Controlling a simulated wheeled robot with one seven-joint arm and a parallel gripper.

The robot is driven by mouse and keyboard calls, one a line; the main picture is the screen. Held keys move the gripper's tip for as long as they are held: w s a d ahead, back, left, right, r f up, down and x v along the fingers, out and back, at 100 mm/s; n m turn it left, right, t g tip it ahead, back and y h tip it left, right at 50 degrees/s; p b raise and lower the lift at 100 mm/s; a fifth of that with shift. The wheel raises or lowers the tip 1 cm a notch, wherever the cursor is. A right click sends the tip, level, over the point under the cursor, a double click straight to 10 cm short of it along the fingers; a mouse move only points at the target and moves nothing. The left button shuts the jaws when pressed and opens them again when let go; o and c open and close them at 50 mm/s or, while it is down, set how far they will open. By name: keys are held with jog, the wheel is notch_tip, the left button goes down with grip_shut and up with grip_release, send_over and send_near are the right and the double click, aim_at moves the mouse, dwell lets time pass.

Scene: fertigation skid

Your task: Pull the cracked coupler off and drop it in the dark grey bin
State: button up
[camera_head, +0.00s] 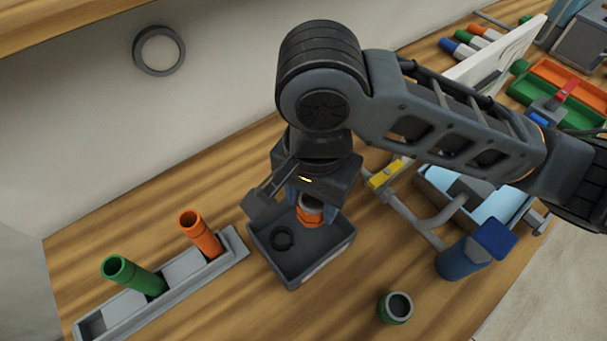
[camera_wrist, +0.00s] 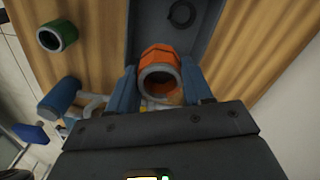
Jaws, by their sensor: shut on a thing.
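The orange coupler (camera_head: 311,216) is between the fingers of my gripper (camera_head: 306,203), which is shut on it. In the wrist view the coupler (camera_wrist: 158,60) shows its open round end between the two blue-grey fingertips (camera_wrist: 159,84). No crack can be made out. The dark grey bin (camera_head: 324,264) stands on the wooden bench below my gripper, and the coupler is over its opening, near the back right side in the head view. A dark ring (camera_head: 281,238) lies inside the bin. Part of the bin (camera_wrist: 143,28) also shows behind the coupler in the wrist view.
Grey piping (camera_head: 430,222) with a blue-capped part (camera_head: 466,256) is farther right. Bare bench lies in front.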

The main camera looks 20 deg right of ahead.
jog(key=shift+f+b, duration=2.75)
jog(key=shift+f, duration=0.2)
jog(key=o, duration=1.5)
jog(key=shift+c, duration=0.2)
notch_tip(320, 180, up, 8)
jog(key=shift+f+p, duration=0.1)
jog(key=shift+p, duration=0.5)
jog(key=shift+s, duration=0.2)
